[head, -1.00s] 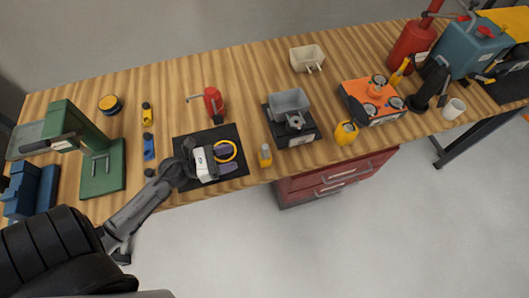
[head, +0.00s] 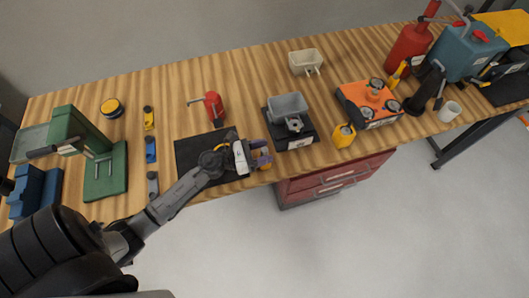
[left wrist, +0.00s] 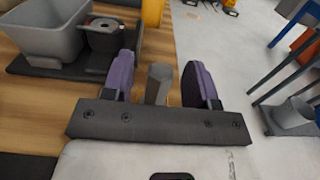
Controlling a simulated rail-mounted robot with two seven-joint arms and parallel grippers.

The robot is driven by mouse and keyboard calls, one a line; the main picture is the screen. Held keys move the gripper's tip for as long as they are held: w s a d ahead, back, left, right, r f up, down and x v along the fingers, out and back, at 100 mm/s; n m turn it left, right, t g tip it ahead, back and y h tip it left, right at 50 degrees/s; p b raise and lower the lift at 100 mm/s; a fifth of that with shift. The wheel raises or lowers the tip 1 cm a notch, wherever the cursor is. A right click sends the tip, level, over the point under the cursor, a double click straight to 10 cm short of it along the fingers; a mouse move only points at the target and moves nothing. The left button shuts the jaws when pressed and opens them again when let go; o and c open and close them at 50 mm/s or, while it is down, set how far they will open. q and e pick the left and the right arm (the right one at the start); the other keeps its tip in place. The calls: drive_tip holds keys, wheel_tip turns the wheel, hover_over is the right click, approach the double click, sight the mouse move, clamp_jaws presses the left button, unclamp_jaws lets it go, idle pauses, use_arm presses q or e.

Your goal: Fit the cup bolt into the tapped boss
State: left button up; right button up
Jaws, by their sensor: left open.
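My left gripper (head: 262,154) is open at the front edge of the bench. In the left wrist view its purple fingers (left wrist: 160,66) stand on either side of a grey upright piece (left wrist: 158,85), with gaps on both sides. This may be the cup bolt; a bit of yellow (head: 266,167) shows below the fingers in the head view. To the right, a black base plate (head: 296,141) carries a grey bucket (head: 287,105) and a round grey boss (head: 295,124), probably the tapped boss. The boss shows beside the bucket in the left wrist view (left wrist: 105,35). My right gripper is out of view.
A dark mat (head: 190,153) lies under my left forearm. A red oil can (head: 214,107) stands behind it. A yellow item (head: 343,136) and an orange fixture (head: 369,103) stand right of the base plate. Bare wood surrounds the plate.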

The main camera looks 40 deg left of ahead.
use_arm(q)
drive_tip(key=shift+x, duration=1.2)
clamp_jaws()
